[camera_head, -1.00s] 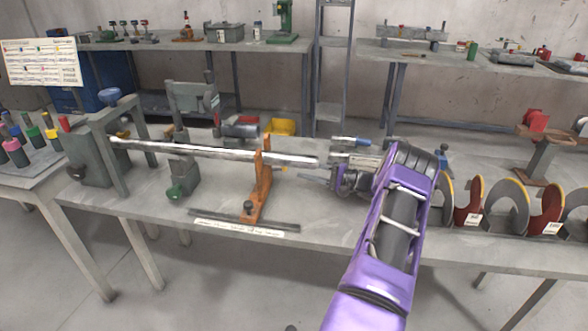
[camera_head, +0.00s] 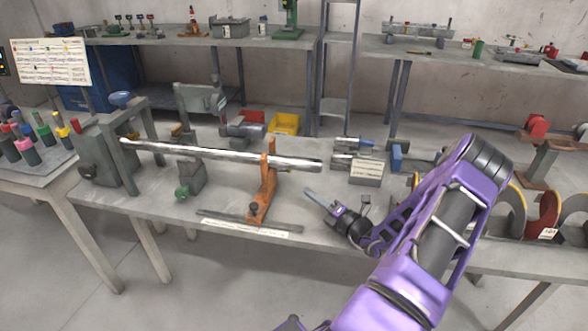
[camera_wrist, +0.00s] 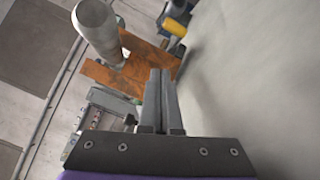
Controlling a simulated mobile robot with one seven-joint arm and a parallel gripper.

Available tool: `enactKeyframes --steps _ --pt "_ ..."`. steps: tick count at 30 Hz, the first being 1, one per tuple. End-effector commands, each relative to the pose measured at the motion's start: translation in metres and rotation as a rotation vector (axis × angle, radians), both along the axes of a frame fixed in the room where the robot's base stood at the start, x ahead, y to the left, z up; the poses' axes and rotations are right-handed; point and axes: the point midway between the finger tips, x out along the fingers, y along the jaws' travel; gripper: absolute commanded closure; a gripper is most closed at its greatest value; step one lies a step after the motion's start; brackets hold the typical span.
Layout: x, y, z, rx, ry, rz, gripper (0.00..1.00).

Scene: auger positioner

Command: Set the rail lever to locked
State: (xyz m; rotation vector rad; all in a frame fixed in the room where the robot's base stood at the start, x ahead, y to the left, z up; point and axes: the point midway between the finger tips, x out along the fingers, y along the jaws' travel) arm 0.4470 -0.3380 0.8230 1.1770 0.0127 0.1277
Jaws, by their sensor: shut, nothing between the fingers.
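An orange upright stand (camera_head: 265,182) supports the long metal shaft (camera_head: 225,154) near its right end. The stand sits over a dark flat rail (camera_head: 278,226) along the table's front, which has a white label strip. A small dark knob (camera_head: 253,208) shows at the foot of the stand; whether it is the rail lever I cannot tell. My gripper (camera_head: 308,192) is shut and empty, right of the stand and apart from it, below the shaft's end. In the wrist view, my fingers (camera_wrist: 160,72) point toward the orange stand (camera_wrist: 128,72), with the shaft's end (camera_wrist: 96,25) at upper left.
A grey block with a label (camera_head: 366,172) and blue-ended tools lie behind my gripper. A green-knobbed grey support (camera_head: 190,178) stands under the shaft. Large disc-like auger pieces (camera_head: 545,212) stand at right. A yellow bin (camera_head: 285,124) is behind.

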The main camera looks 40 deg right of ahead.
Motion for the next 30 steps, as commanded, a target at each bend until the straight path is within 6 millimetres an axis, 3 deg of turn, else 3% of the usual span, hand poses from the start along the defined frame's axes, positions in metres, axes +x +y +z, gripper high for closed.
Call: enactKeyframes --steps 6,13,27,30 --pt "-0.011 0.012 0.002 0.300 0.042 -0.031 1.00" --pt "-0.002 0.009 0.000 0.354 0.037 -0.051 1.00" --pt "0.091 0.012 0.004 0.349 0.036 -0.051 1.00" --pt "0.101 -0.002 0.004 0.346 0.036 -0.053 1.00"
